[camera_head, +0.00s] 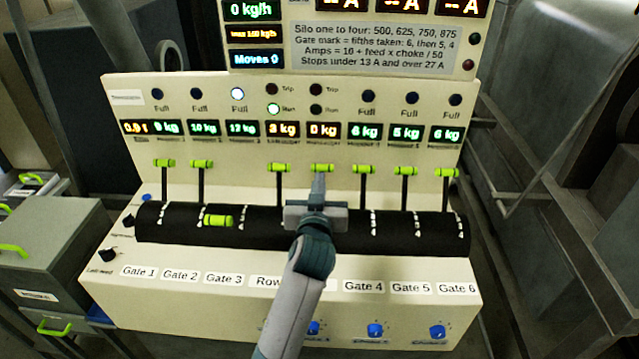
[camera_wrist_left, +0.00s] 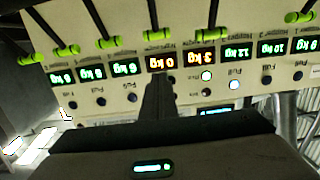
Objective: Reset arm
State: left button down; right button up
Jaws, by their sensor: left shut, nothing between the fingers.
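My left gripper (camera_head: 318,180) is shut and empty in front of the control panel (camera_head: 130,90). Its tips are just below the green lever handle (camera_head: 322,167) under the orange "0 kg" display; I cannot tell whether they touch it. In the left wrist view the picture is upside down. There the dark shut fingers (camera_wrist_left: 159,88) point at the panel near the "0 kg" display (camera_wrist_left: 162,64), with a green handle (camera_wrist_left: 159,36) beyond. My right gripper is in neither view.
Several levers stand raised along the black slotted drum (camera_head: 400,225). One green handle (camera_head: 219,220) is lowered, above the Gate 3 label. Blue knobs (camera_head: 375,330) line the front. A grey drawer cabinet (camera_head: 50,235) stands at left; grey machinery (camera_head: 540,150) stands close at right.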

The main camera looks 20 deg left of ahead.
pick_arm(q)
jog(key=shift+s, duration=0.1)
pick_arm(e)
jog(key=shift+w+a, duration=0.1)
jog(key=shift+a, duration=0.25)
